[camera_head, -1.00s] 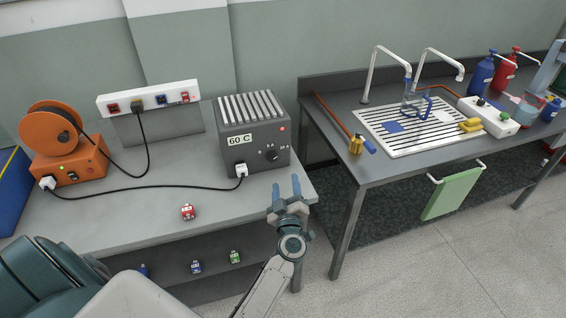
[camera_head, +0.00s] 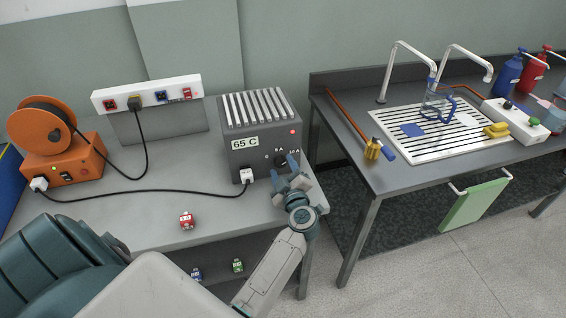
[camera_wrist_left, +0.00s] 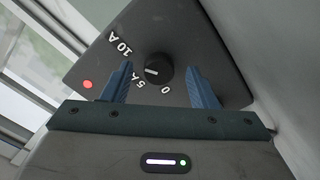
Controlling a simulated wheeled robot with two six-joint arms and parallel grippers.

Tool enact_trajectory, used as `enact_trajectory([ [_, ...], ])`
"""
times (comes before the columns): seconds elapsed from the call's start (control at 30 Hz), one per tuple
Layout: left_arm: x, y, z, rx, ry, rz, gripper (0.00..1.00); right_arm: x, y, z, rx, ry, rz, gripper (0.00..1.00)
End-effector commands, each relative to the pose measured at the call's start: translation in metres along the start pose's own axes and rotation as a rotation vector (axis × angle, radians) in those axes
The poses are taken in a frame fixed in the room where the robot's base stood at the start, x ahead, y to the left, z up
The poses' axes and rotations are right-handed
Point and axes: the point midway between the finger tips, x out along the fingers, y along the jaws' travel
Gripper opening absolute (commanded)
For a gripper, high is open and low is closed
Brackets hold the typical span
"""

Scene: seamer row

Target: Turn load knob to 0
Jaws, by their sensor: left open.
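The load knob (camera_head: 281,161) is a black dial on the front of the dark grey ribbed unit (camera_head: 238,150). In the left wrist view the knob (camera_wrist_left: 158,68) has a pale mark pointing left, roughly between the 5 A and 10 A labels; the 0 label is below the knob. My left gripper (camera_head: 287,164) is open in front of the knob. In the wrist view its blue fingers stand on either side of the knob with gaps; I cannot tell how deep they reach. My right gripper is not in view.
The unit shows 65 C and a lit red lamp (camera_head: 292,132). A black cable runs from its white plug (camera_head: 246,175) to the orange reel (camera_head: 58,150). A sink table (camera_head: 388,183) stands to the right.

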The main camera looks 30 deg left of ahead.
Motion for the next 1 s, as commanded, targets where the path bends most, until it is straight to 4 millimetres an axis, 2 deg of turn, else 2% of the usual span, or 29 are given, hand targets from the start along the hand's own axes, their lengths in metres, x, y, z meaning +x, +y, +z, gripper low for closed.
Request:
enact_trajectory([
  [0.37, 0.002, -0.001, -0.002, 0.001, 0.000, 0.001, 0.53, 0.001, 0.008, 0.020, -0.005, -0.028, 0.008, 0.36],
  [0.47, 0.002, -0.001, -0.002, 0.001, 0.000, 0.001, 0.38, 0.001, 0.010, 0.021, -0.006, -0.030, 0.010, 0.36],
  [0.6, 0.002, -0.001, -0.002, 0.001, 0.000, 0.001, 0.10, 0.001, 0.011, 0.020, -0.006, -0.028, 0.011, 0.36],
  [0.63, 0.002, -0.001, -0.002, 0.001, 0.000, 0.001, 0.09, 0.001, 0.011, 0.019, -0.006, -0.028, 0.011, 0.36],
  [1.0, 0.002, -0.001, -0.002, -0.062, -0.001, 0.001, 0.09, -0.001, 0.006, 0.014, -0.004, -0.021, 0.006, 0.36],
])
